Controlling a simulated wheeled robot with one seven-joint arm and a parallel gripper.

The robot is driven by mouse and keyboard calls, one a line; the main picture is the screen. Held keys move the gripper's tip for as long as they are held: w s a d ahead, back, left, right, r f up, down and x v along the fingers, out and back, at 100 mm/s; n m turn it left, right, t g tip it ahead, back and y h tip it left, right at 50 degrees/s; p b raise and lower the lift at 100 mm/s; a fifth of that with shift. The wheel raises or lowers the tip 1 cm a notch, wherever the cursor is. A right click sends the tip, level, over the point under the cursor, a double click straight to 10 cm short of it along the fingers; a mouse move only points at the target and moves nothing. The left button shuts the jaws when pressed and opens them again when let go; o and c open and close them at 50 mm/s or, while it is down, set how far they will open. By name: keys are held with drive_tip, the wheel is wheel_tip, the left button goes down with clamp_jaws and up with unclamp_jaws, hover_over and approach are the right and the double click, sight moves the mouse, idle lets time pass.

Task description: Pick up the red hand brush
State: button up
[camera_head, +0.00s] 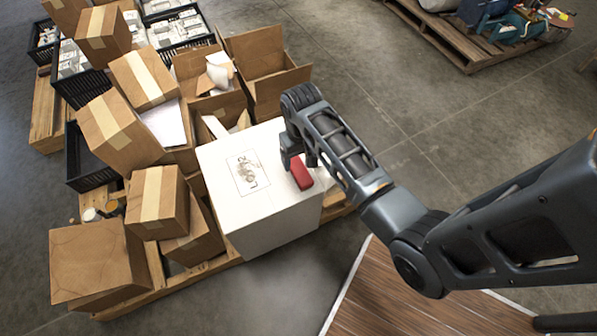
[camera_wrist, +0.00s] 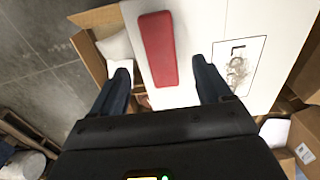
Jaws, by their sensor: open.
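The red hand brush (camera_head: 301,173) lies on top of a large white box (camera_head: 272,217), near the box's right edge in the head view. It also shows in the wrist view (camera_wrist: 158,48) as a long red block with rounded corners, top centre. My gripper (camera_head: 297,160) is above the white box, close beside the brush. In the wrist view my gripper (camera_wrist: 163,75) has its two fingers apart, with the near end of the brush between and beyond the fingertips. The fingers hold nothing. I cannot tell the exact height of the fingertips above the brush.
Cardboard boxes (camera_head: 113,130) are piled left of the white box on a wooden pallet (camera_head: 218,263). An open carton (camera_head: 268,68) stands just behind it. Black crates (camera_head: 82,88) are at the back left. Another loaded pallet (camera_head: 455,38) is far right. Concrete floor between is clear.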

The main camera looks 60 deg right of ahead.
sight(299, 168)
drive_tip(key=shift+w+d+f+b, duration=0.15)
drive_tip(key=shift+f+b, duration=0.1)
drive_tip(key=shift+f, duration=1.05)
drive_tip(key=shift+w+f+b, duration=0.15)
drive_tip(key=shift+f+b, duration=0.1)
drive_tip(key=shift+f, duration=1)
drive_tip(key=shift+w+d+f+b, duration=0.15)
drive_tip(key=shift+f+b, duration=0.1)
drive_tip(key=shift+f, duration=1.05)
drive_tip(key=shift+c, duration=0.3)
drive_tip(key=c, duration=1)
drive_tip(key=shift+c, duration=0.2)
drive_tip(key=shift+r, duration=0.1)
drive_tip(key=shift+r, duration=0.5)
drive_tip(key=r, duration=0.2)
drive_tip(key=d+r+p, duration=0.1)
drive_tip(key=r, duration=0.1)
drive_tip(key=shift+d, duration=0.2)
drive_tip(key=d+r, duration=0.6)
drive_tip(key=d, duration=0.4)
